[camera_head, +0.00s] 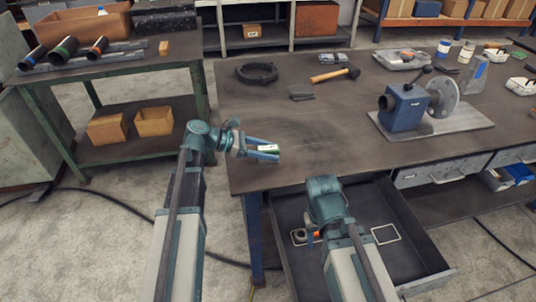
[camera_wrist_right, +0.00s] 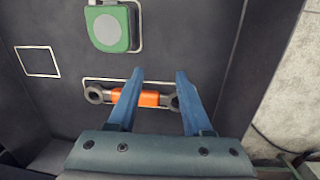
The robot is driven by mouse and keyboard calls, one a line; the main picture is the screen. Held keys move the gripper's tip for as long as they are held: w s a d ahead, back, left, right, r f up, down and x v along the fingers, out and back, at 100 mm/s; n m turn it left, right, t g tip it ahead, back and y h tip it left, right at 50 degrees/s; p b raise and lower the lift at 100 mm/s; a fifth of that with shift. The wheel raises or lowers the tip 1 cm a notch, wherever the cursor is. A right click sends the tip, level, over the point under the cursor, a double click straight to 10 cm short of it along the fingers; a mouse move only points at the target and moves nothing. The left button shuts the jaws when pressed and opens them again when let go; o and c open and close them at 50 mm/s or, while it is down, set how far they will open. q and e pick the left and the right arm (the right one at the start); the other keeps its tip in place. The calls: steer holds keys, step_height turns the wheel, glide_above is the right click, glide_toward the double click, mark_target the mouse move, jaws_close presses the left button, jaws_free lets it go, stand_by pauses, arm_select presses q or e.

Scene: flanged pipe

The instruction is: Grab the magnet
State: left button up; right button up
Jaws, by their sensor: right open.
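An open drawer (camera_head: 350,268) under the workbench holds small items on a dark liner with white outlines. In the right wrist view a green-and-grey rounded piece (camera_wrist_right: 112,28) lies in one outline, and an orange-handled tool with grey ring-like ends (camera_wrist_right: 148,98) lies in another. I cannot tell for sure which is the magnet. My right gripper (camera_wrist_right: 159,82) is open and empty, pointing down over the orange tool; its fingers partly cover it.
A third outline (camera_wrist_right: 37,62) in the drawer is empty. The workbench (camera_head: 300,135) above carries a blue pump with a flange (camera_head: 405,105), a hammer (camera_head: 335,75) and a black coil (camera_head: 257,73). A side table (camera_head: 110,60) with pipes stands at left.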

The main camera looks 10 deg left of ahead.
mark_target(268, 147)
arm_select(q)
jaws_close()
steer(key=shift+r, duration=0.1)
arm_select(e)
steer(key=shift+r, duration=0.1)
arm_select(q)
step_height(268, 147, up, 10)
steer(key=p, duration=1)
arm_select(e)
step_height(268, 147, up, 10)
